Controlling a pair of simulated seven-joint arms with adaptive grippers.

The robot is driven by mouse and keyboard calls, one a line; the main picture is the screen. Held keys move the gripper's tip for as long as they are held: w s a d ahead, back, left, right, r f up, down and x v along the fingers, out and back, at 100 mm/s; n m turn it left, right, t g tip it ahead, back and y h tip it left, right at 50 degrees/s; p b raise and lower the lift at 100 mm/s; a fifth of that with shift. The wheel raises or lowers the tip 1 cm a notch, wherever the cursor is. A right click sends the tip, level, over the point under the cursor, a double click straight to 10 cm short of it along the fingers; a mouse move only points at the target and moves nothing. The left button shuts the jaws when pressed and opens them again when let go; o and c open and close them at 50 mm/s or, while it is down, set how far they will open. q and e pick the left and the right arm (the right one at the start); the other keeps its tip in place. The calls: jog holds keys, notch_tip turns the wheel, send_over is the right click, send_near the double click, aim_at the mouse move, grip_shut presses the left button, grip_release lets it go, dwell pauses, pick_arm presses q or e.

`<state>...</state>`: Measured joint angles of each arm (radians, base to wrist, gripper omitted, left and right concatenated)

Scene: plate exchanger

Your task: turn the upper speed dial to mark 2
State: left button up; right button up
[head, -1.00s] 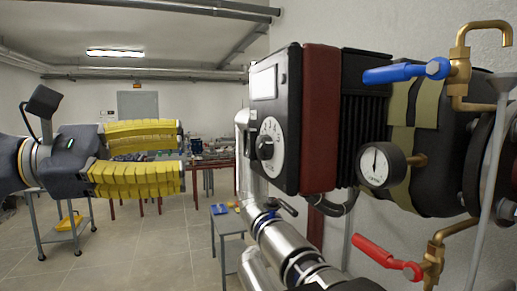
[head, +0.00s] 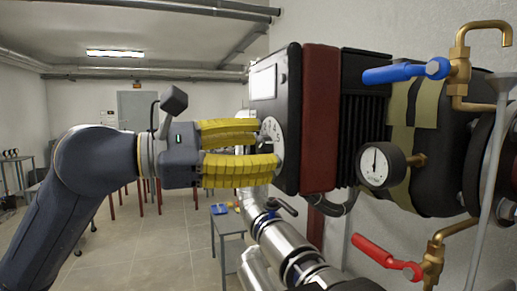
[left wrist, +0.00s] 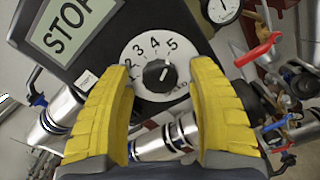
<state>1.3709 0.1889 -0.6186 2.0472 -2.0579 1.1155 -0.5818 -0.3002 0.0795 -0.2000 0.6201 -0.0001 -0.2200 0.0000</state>
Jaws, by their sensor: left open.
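The speed dial (head: 270,125) is a white round plate on the left face of a black and dark-red housing (head: 318,120). In the left wrist view the dial (left wrist: 143,88) shows numbers up to 5 around a black knob (left wrist: 155,78). A small white mark on the knob seems to point up and right, near 5; I cannot read it surely. My left gripper (head: 268,146), with yellow ribbed fingers, is open at the dial. In the left wrist view its fingers (left wrist: 160,68) stand on either side of the knob, with gaps showing. My right gripper is out of view.
A blue lever (head: 405,72), a pressure gauge (head: 378,164) and a red lever (head: 385,256) sit right of the housing. Silver pipes (head: 285,245) run below.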

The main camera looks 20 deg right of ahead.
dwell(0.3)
pick_arm(q)
grip_shut()
dwell(0.3)
